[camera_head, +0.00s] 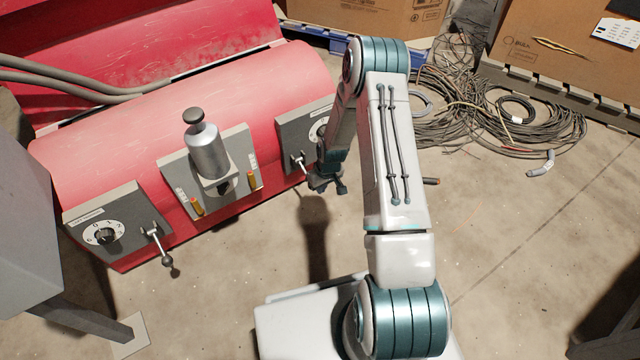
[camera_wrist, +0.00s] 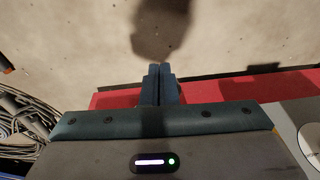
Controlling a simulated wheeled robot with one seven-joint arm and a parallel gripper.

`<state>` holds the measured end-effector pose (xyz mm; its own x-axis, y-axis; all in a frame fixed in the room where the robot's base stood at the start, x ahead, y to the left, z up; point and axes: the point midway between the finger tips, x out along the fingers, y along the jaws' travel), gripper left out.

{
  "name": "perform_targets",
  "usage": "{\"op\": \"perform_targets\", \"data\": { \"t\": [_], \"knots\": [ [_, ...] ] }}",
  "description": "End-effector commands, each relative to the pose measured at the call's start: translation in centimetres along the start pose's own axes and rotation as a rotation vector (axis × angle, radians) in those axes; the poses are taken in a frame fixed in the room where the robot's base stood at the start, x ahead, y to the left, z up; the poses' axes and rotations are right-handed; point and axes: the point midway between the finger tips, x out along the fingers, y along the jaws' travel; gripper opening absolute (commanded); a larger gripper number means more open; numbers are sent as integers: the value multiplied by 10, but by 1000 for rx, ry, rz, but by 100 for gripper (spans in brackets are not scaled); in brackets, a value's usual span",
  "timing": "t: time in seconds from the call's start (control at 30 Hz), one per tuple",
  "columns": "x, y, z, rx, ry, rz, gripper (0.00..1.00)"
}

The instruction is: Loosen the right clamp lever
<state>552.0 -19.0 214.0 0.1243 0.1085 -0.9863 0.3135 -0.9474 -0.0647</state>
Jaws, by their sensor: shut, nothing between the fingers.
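The right clamp lever (camera_head: 299,163) is a short metal lever on the grey right panel (camera_head: 291,133) of the red machine. Its lower end is hard to make out beside my gripper. My gripper (camera_head: 328,186) is just right of the lever and low at the panel's front edge, pointing down. In the wrist view its two fingers (camera_wrist: 159,84) are together with nothing visible between them. I cannot tell from these views whether it touches the lever. The lever itself is not clear in the wrist view.
The left panel has a dial (camera_head: 104,235) and a ball-ended lever (camera_head: 157,240). A metal cylinder (camera_head: 206,150) stands on the middle panel between them. Cable coils (camera_head: 480,115) lie on the floor at the back right. The concrete floor (camera_head: 510,230) at the right is mostly clear.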

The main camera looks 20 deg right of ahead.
Motion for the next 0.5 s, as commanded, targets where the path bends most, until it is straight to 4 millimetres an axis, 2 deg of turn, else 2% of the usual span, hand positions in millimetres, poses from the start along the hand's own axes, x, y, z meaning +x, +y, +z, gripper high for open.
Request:
{"op": "perform_targets", "data": {
  "t": [0.2,0.5],
  "knots": [
    [14,-1,0,-3,-1,0,0],
    [19,-1,0,-4,-1,-1,0]
  ]
}}
